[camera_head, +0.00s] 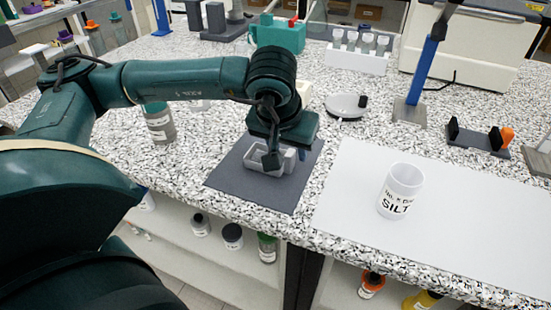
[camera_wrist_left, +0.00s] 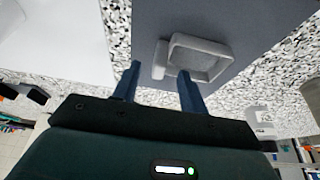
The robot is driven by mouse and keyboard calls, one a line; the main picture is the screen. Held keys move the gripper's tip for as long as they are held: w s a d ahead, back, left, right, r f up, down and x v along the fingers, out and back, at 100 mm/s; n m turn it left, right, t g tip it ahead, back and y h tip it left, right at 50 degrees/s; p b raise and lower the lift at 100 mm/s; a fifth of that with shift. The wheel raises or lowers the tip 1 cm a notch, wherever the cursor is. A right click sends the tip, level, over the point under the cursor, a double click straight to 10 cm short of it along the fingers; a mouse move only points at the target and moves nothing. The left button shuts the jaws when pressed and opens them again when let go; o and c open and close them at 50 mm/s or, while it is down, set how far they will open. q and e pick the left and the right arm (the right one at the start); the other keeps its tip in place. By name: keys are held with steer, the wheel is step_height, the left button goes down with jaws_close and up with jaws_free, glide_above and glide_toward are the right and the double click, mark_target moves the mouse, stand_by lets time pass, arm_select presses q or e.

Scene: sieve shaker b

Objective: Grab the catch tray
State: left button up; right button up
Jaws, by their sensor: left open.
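The catch tray, a small light grey open tray (camera_head: 253,161) with a block-like handle on one side, sits on a dark grey mat (camera_head: 228,180). In the wrist view the tray (camera_wrist_left: 218,66) lies just beyond my fingertips, with its handle (camera_wrist_left: 159,56) in line with the gap between them. My left gripper (camera_head: 281,152) points down over the tray's handle side and hides part of it. Its two blue fingers (camera_wrist_left: 160,70) are apart, one to each side of the handle; contact cannot be told. My right gripper is not in view.
A white cup labelled SILT (camera_head: 402,190) stands on a white sheet (camera_head: 470,230) to the right. Behind are a round scale-like disc (camera_head: 345,107), a white rack of vials (camera_head: 357,60) and a blue post (camera_head: 424,65). A labelled jar (camera_head: 160,125) stands left of the mat.

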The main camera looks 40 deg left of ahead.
arm_select(q)
steer(key=shift+x, duration=1.35)
steer(key=shift+c, duration=0.5)
jaws_close()
